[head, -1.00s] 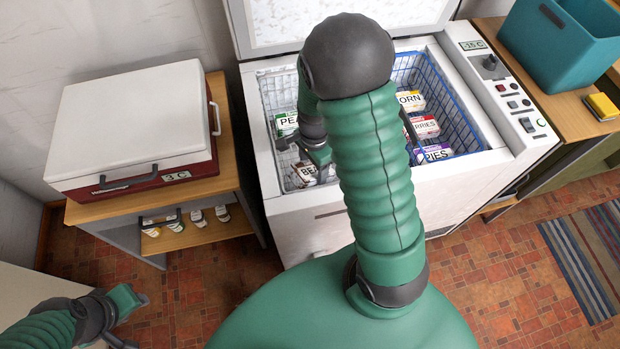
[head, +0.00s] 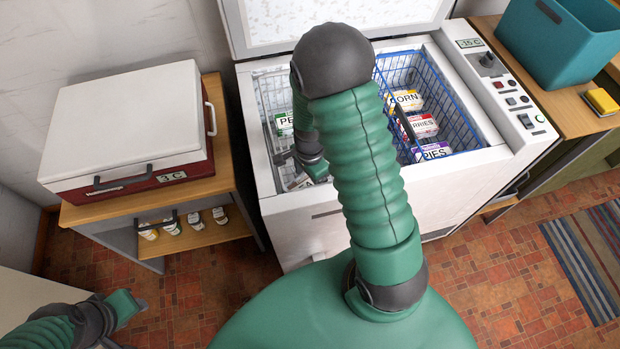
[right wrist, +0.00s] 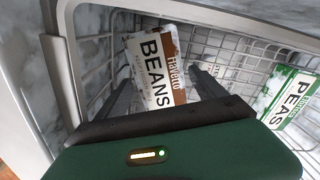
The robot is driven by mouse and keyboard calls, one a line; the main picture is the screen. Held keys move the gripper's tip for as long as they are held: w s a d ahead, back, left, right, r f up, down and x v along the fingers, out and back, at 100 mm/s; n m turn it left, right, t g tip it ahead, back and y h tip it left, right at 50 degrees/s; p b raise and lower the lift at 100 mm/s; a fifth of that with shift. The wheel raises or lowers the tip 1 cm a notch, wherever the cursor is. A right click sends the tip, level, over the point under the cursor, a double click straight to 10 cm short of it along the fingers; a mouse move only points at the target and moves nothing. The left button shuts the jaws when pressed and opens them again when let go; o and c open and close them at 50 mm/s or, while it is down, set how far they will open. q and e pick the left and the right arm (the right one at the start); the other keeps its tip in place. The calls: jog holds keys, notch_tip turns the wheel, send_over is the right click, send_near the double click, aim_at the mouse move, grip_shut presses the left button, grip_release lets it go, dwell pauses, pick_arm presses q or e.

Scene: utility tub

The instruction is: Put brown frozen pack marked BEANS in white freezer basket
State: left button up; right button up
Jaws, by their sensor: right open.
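The brown and white pack marked BEANS (right wrist: 158,68) lies inside the white wire freezer basket (right wrist: 228,47), near its front end. In the head view, the basket (head: 264,108) is in the left part of the open chest freezer, and only a sliver of the pack (head: 299,182) shows. My right gripper (head: 286,168) is low in the basket at the pack. In the right wrist view, its open fingers (right wrist: 165,92) are on either side of the pack; contact cannot be told. My left gripper (head: 130,322) is at the lower left, away from the freezer; its jaw opening is unclear.
A green and white PEAS pack (right wrist: 293,98) is in the same basket. A blue basket (head: 460,122) on the freezer's right holds CORN and other packs. The basket rim and freezer walls stand close around my right gripper. A red cooler (head: 190,172) stands left.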

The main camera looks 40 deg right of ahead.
aim_at(308, 180)
jog(key=shift+a, duration=0.1)
jog(key=r+p, duration=0.1)
jog(key=r, duration=0.1)
jog(key=w+r, duration=0.1)
jog(key=shift+d+r+p, duration=0.2)
jog(key=shift+r+p, duration=0.15)
jog(key=shift+p, duration=0.05)
pick_arm(q)
jog(key=r+p, duration=0.2)
jog(key=r, duration=0.1)
jog(key=shift+w+d+r, duration=0.1)
jog(key=shift+w, duration=0.3)
pick_arm(e)
notch_tip(308, 180, up, 8)
jog(key=shift+s+f, duration=0.2)
